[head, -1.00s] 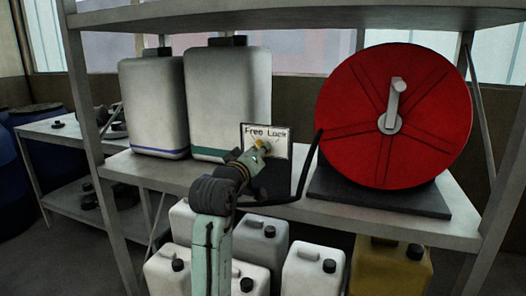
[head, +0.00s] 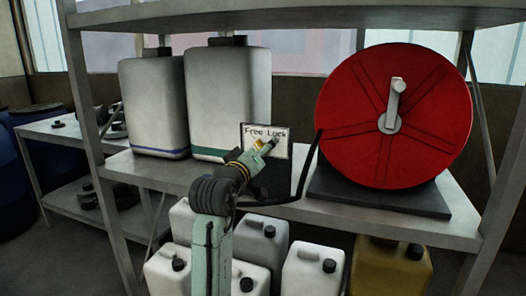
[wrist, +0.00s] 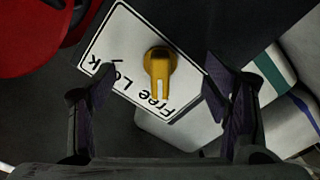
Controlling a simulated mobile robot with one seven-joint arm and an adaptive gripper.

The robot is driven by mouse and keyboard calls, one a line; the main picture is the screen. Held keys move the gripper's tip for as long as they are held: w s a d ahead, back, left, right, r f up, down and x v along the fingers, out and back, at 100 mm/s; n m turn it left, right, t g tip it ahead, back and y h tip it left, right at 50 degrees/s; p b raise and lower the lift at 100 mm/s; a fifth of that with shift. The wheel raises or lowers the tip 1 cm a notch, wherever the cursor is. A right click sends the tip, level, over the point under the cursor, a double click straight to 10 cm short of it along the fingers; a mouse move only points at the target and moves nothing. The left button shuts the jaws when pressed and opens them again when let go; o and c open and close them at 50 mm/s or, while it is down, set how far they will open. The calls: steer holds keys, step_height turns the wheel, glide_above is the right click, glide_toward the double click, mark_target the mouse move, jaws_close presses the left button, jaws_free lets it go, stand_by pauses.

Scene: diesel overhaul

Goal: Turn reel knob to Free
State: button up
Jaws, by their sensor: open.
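The yellow reel knob (wrist: 159,66) sits on a white placard (wrist: 120,45) marked "Free" and "Lock", which looks tilted and upside down in the wrist view. The knob's slotted end points down in that view, beside the word "Free". My gripper (wrist: 160,90) is open, with one dark finger on each side of the knob and a visible gap to both. In the head view my gripper (head: 272,142) is in front of the placard (head: 283,151) and hides most of the knob. The red reel (head: 350,120) stands right of the placard.
Two large white canisters (head: 228,95) stand left of the placard on the shelf (head: 465,215). A dark hose (head: 309,168) curves between the reel and placard. Several jerrycans (head: 312,270) stand below. An upper shelf board (head: 300,18) runs overhead.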

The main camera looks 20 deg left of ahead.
steer(key=shift+s, duration=0.1)
steer(key=s, duration=0.6)
steer(key=shift+s+a, duration=0.15)
steer(key=shift+s, duration=0.25)
